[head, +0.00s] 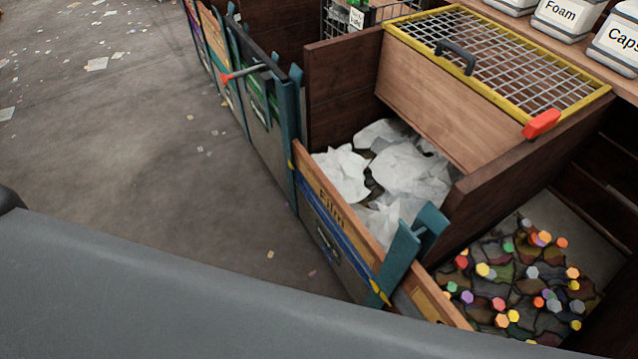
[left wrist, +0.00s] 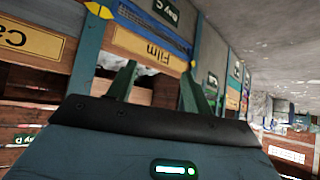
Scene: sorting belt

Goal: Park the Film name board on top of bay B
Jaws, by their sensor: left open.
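The Film name board (head: 332,208) is a wooden strip lettered "Film" along the front of the bay holding white scraps, between teal posts. In the left wrist view the Film board (left wrist: 150,48) appears upside down, close to the sign reading Bay C (left wrist: 166,10). My left gripper (left wrist: 158,82) is open, its two green fingers pointing towards the board, with nothing visible between them. Whether they touch the board cannot be told. Bay B's sign is not readable; a further bay front (head: 258,98) stands beyond the Film bay.
A red-tipped lever (head: 240,73) juts from that further front. A yellow-framed mesh lid (head: 490,55) stands over the Film bay's back. A bay of coloured caps (head: 510,280) lies at right; labelled bins (head: 565,15) stand behind. The floor (head: 150,150) at left is open with litter.

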